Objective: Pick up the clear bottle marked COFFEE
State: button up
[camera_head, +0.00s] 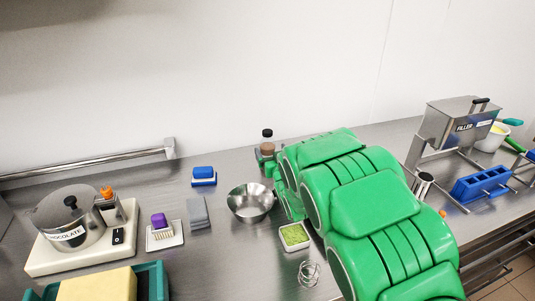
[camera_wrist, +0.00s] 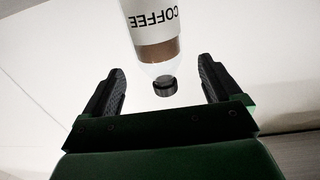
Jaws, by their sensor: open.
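The clear bottle marked COFFEE (camera_wrist: 157,52) shows in the wrist view, with a white label, brown contents and a dark cap. Its label appears upside down, and the cap points toward my gripper. My gripper (camera_wrist: 161,82) is open, with one dark finger on each side of the bottle's cap end; neither finger visibly touches it. In the head view a small clear bottle with a dark cap and brown contents (camera_head: 267,144) stands at the back of the counter. My green arm hides much of the area beside it, and the gripper is mostly hidden there.
A metal bowl (camera_head: 251,203), a green-filled dish (camera_head: 294,237) and a whisk (camera_head: 309,274) lie near my arm. A CHOCOLATE pot (camera_head: 67,222) stands at left. A FILLER machine (camera_head: 462,120) and blue mold (camera_head: 482,185) stand at right. The wall is close behind the bottle.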

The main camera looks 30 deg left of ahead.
aim_at(270, 148)
jog(key=shift+x, duration=1.5)
jog(key=shift+w+a, duration=0.45)
jog(key=shift+w, duration=0.1)
jog(key=shift+x, duration=1.55)
jog(key=c, duration=1.3)
jog(key=shift+o, duration=0.2)
